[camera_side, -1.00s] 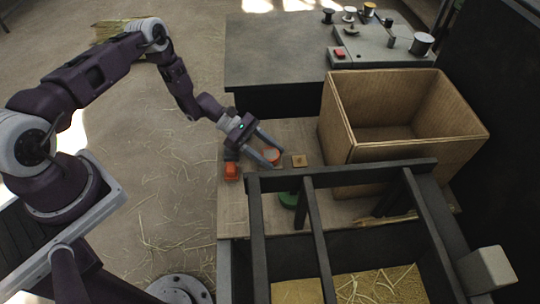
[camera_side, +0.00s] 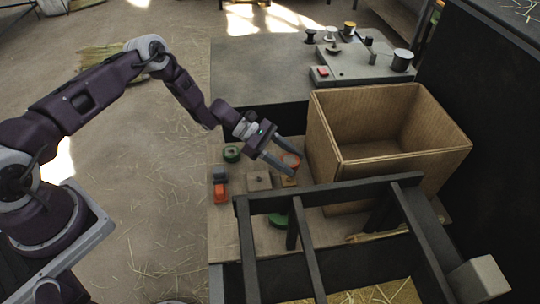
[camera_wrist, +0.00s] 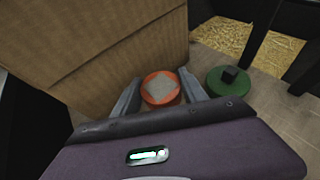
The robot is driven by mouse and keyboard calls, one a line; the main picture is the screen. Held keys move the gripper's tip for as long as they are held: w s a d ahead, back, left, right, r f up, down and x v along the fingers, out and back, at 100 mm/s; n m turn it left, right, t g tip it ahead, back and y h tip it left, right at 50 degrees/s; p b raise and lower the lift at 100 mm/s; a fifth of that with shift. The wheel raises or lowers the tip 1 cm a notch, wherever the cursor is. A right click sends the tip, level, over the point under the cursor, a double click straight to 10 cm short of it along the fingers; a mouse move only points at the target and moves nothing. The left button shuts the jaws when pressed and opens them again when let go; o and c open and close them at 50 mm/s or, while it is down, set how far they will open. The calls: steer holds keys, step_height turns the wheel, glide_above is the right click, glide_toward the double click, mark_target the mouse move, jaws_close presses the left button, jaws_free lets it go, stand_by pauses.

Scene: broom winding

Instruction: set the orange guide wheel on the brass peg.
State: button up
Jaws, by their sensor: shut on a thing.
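The orange guide wheel (camera_side: 291,161) is held between the two fingers of my gripper (camera_side: 284,165). In the wrist view the orange wheel (camera_wrist: 148,99) sits between the fingertips, with a pale grey square at its middle. In the side view the wheel appears over a small yellowish square plate (camera_side: 289,182). I cannot tell whether it touches anything below. The brass peg cannot be made out; the wheel and fingers cover that spot. A second, greyer square plate (camera_side: 259,181) lies bare to the left.
A large cardboard box (camera_side: 390,140) stands close on the right. A dark frame (camera_side: 330,193) crosses in front. A green wheel (camera_side: 278,220) sits near it, also in the wrist view (camera_wrist: 231,88). Another green wheel (camera_side: 231,154) and an orange-red block (camera_side: 220,192) are at left.

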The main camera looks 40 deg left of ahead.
steer(key=shift+f, duration=2.85)
steer(key=shift+d+f, duration=0.1)
steer(key=shift+f, duration=0.5)
steer(key=o, duration=1.2)
steer(key=shift+c, duration=0.2)
steer(key=shift+v, duration=5.55)
